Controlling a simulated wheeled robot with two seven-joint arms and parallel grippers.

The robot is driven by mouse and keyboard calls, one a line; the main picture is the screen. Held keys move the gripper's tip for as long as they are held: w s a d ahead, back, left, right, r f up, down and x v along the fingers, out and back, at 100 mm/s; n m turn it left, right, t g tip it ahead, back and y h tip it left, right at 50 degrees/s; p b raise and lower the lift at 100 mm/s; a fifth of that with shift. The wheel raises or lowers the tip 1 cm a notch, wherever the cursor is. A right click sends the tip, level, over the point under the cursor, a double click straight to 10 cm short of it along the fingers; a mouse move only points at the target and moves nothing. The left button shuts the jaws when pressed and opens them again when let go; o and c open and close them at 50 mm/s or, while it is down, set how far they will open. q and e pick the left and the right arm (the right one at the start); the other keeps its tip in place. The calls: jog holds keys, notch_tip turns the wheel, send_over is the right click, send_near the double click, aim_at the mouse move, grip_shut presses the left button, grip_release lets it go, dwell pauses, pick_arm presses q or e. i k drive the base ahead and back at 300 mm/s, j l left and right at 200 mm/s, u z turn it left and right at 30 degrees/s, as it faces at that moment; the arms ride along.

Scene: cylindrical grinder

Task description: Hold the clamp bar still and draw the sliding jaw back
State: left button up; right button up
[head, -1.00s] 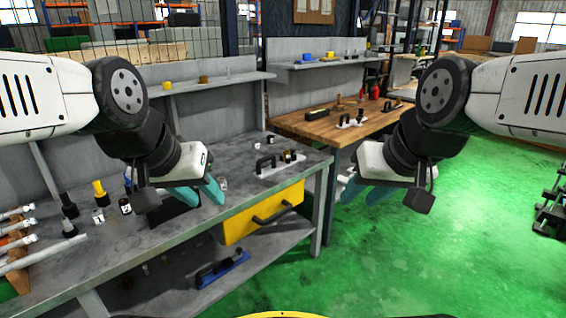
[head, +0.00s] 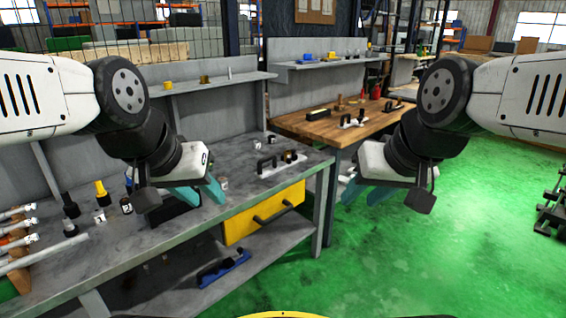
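I cannot single out the clamp bar and its sliding jaw with certainty. One candidate is a pale plate with a black handle and dark knobs (head: 281,164) on the grey bench. A similar handled piece (head: 350,120) lies on the wooden table, and a blue one with a dark handle (head: 223,268) lies on the lower shelf. My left gripper (head: 205,201) is over the grey bench, its teal fingers apart with nothing between them. My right gripper (head: 360,199) hangs over the green floor by the wooden table, fingers apart and empty. Neither touches a candidate.
The grey bench (head: 236,187) carries small black and yellow items at left, beside a rack of rods (head: 18,245). A yellow drawer (head: 264,212) hangs beneath it. The wooden table (head: 325,127) stands behind. The green floor at right (head: 460,240) is mostly open.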

aim_at(295, 157)
jog(key=i+l+u, duration=0.1)
jog(key=u, duration=0.5)
jog(key=i+l+u, duration=0.35)
jog(key=l, duration=0.2)
jog(key=l+u, duration=0.2)
jog(key=i+l+u, duration=0.15)
jog(key=l, duration=0.25)
jog(key=i+l, duration=0.15)
jog(key=l, duration=0.3)
jog(key=i+l, duration=0.1)
jog(key=l, duration=0.35)
jog(key=i+l+u, duration=0.1)
jog(key=l, duration=0.35)
jog(key=i+l, duration=0.15)
jog(key=l, duration=0.35)
jog(key=i+l, duration=0.1)
jog(key=l, duration=0.35)
jog(key=u, duration=0.05)
